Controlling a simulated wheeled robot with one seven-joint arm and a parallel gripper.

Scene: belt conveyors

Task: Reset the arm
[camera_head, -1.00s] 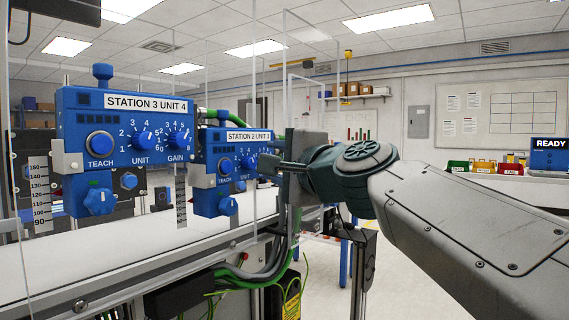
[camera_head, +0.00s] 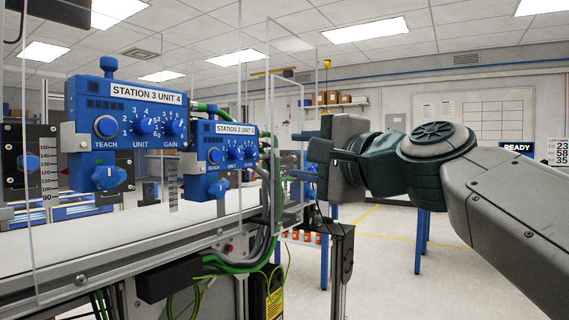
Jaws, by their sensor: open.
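My gripper (camera_head: 301,156) is in the middle of the view, with its fingers pointing left. It is open and nothing shows between its fingers. My arm reaches in from the right edge. The gripper is to the right of the blue sensor unit labelled STATION 2 UNIT 3 (camera_head: 226,160), apart from its face as far as I can see. A larger blue unit labelled STATION 3 UNIT 4 (camera_head: 125,140) stands further left and nearer to me.
A white conveyor belt (camera_head: 100,240) runs along the left below the units. Clear guard panels (camera_head: 255,60) stand along it. Green and grey cables (camera_head: 265,225) hang at its end. The floor (camera_head: 385,265) on the right looks open, with blue table legs behind. A READY display (camera_head: 516,148) is at the back right.

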